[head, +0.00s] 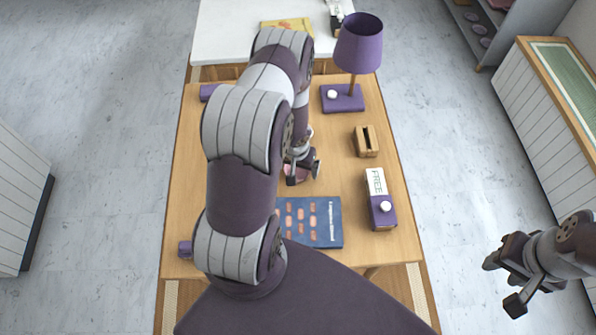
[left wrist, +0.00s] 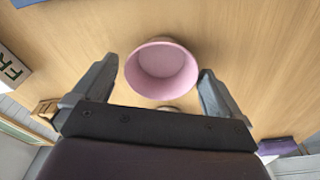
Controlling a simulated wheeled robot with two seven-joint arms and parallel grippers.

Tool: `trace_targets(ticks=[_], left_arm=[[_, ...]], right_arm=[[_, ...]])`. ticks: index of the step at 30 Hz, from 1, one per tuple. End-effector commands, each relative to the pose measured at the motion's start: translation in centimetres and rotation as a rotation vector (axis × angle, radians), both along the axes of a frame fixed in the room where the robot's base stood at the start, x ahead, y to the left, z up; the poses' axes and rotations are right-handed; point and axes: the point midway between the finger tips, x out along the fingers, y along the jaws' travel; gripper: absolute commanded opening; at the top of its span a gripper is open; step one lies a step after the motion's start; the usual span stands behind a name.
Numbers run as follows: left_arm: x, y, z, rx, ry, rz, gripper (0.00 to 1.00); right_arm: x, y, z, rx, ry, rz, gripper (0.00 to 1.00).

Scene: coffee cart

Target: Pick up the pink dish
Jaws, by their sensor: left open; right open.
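The pink dish (left wrist: 162,68) is a small round bowl standing upright on the wooden table. In the left wrist view it lies just ahead of and between the fingers of my left gripper (left wrist: 157,88), which is open and empty. In the head view the dish (head: 296,172) is mostly hidden behind my left arm and left gripper (head: 303,171). My right gripper (head: 503,283) is open and empty, out to the right of the table, over the floor.
On the table (head: 355,262) are a blue book (head: 328,225), a purple-and-white carton (head: 380,205), a slotted wooden block (head: 366,141) and a purple lamp (head: 358,45). A white table (head: 225,35) stands behind. Bare wood surrounds the dish.

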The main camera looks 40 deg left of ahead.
Motion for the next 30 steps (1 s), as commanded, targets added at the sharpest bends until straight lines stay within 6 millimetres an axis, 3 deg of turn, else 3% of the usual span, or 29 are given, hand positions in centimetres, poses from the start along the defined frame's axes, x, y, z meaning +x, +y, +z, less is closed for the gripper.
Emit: trace_targets(ticks=[2, 6, 17, 20, 23, 25, 30], left_arm=[[0.0, 0.0, 0.0, 0.000, 0.000, 0.000, 0.97], [0.0, 0.0, 0.1, 0.000, 0.000, 0.000, 0.52], [0.0, 0.0, 0.6, 0.000, 0.000, -0.001, 0.51], [0.0, 0.0, 1.9, 0.000, -0.001, 0.000, 0.51], [0.0, 0.0, 4.8, 0.000, -0.001, 0.000, 0.51], [-1.2, -0.6, 4.6, 0.001, -0.002, 0.000, 0.51], [-4.6, -2.2, 6.7, 0.001, -0.003, 0.000, 0.51]], right_arm=[[0.0, 0.0, 0.0, 0.000, 0.000, 0.000, 0.43], [0.0, 0.0, 0.0, 0.000, 0.000, 0.000, 0.43], [0.0, 0.0, 0.2, 0.000, 0.000, 0.000, 0.43], [0.0, 0.0, 0.5, 0.000, 0.000, 0.000, 0.43], [0.0, 0.0, 1.5, 0.000, 0.000, 0.000, 0.43], [0.1, 0.0, -0.3, 0.000, -0.001, 0.000, 0.43], [0.0, 0.0, -1.8, 0.000, 0.000, 0.000, 0.43]])
